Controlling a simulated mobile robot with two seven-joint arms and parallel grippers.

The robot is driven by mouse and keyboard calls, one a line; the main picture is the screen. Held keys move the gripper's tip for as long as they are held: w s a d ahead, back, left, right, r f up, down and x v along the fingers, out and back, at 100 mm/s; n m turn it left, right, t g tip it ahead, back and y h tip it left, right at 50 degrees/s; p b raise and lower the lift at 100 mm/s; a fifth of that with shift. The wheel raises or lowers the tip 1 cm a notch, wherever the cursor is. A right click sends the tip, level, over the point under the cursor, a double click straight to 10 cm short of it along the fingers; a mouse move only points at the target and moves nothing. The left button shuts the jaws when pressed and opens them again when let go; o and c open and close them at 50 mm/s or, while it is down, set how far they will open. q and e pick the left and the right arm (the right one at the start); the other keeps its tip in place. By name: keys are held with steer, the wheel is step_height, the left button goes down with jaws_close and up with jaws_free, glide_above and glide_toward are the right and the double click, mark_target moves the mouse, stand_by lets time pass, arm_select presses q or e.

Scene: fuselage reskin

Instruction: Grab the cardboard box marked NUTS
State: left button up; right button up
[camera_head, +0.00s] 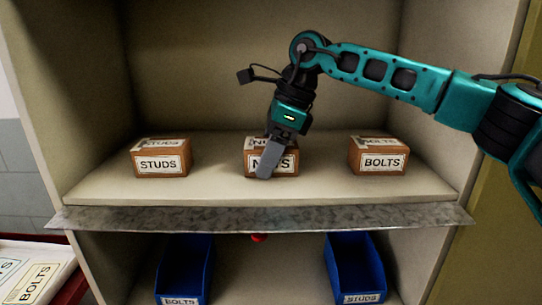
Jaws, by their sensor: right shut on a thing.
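The cardboard box marked NUTS (253,158) sits in the middle of the upper shelf. It is brown with a white label on its front and another on its top. My right gripper (270,165) reaches down over it and is shut on it. The gripper's grey finger covers part of the front label. The far side of the grip is hidden. The box appears to rest on the shelf; I see no clear gap under it. My left gripper is out of view.
A STUDS box (160,158) stands to the left and a BOLTS box (378,157) to the right on the shelf (210,190). A metal lip (150,217) runs along its front. Blue bins (185,270) marked BOLTS and STUDS (355,268) sit below. Printed labels (35,280) lie at lower left.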

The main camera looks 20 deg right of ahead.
steer(key=c, duration=0.4)
steer(key=shift+o, duration=0.2)
steer(key=shift+r, duration=0.15)
